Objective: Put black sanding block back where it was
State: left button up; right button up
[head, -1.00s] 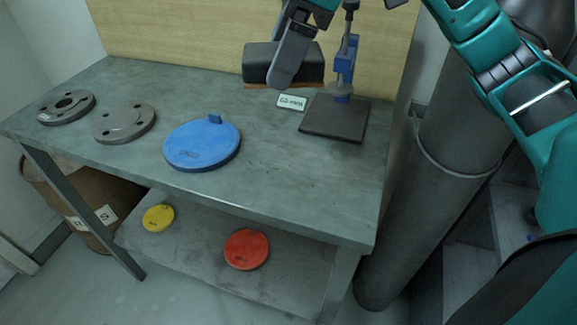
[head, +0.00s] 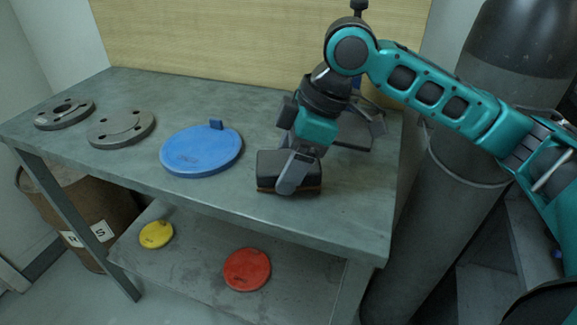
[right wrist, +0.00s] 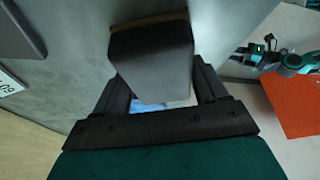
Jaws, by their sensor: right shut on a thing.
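The black sanding block (head: 270,170) with its brown underside is at the right part of the grey workbench (head: 230,105), right of the blue disc. My right gripper (head: 294,172) is shut on it from above. In the head view the block is low over or on the bench top; I cannot tell whether it touches. In the right wrist view the block (right wrist: 152,58) sits between the two fingers (right wrist: 165,85).
A blue disc (head: 201,152) and two grey flanges (head: 120,128) (head: 64,114) lie to the left on the bench. A dark plate (head: 352,140) is behind my right arm. Yellow (head: 156,234) and red (head: 247,269) discs lie on the lower shelf. A grey cylinder (head: 440,190) stands right of the bench.

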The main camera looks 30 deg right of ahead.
pick_arm(q)
jog(key=shift+w+r, duration=0.1)
jog(key=shift+r, duration=0.05)
pick_arm(e)
jog(key=shift+f, duration=0.2)
jog(key=o, duration=0.6)
jog(key=shift+f, duration=0.15)
pick_arm(q)
jog(key=shift+s, duration=0.2)
pick_arm(e)
jog(key=o, duration=0.5)
pick_arm(q)
jog(key=shift+f, duration=0.2)
pick_arm(e)
jog(key=shift+r, duration=0.2)
jog(key=p+v, duration=0.3)
jog(key=v, duration=0.8)
jog(key=shift+a, duration=0.1)
pick_arm(q)
jog(key=shift+s+a+r, duration=0.3)
jog(key=shift+a+r, duration=0.3)
jog(key=shift+a, duration=0.05)
pick_arm(e)
jog(key=shift+r, duration=0.45)
